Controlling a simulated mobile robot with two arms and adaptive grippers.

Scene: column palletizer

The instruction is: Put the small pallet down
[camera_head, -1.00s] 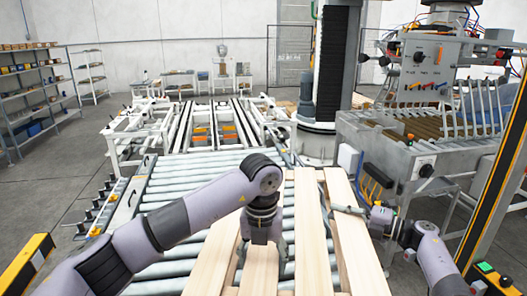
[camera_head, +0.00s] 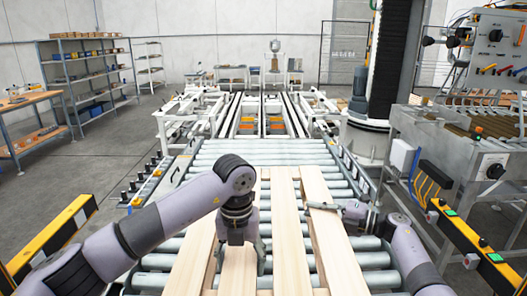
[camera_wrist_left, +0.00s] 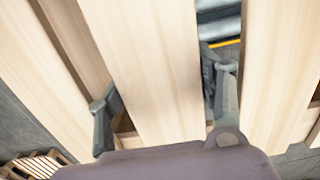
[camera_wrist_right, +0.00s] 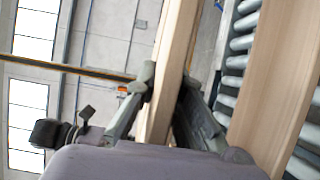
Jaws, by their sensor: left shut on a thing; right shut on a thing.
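The small pallet (camera_head: 287,215) is a pale wooden frame of long slats, seen over the roller conveyor in the head view. My left gripper (camera_head: 240,262) points down and is shut on one of its slats; the left wrist view shows the slat (camera_wrist_left: 150,70) between both fingers. My right gripper (camera_head: 338,210) is shut on the pallet's right-hand board, which also shows between the fingers in the right wrist view (camera_wrist_right: 172,60). The pallet's near end is cut off by the picture edge. I cannot tell whether its underside touches the rollers.
The roller conveyor (camera_head: 265,150) runs away ahead of me, with bare rollers beyond the pallet. Yellow-black guard posts stand at left (camera_head: 50,238) and right (camera_head: 475,240). A grey machine (camera_head: 450,140) stands at right. Shelves (camera_head: 90,80) stand far left.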

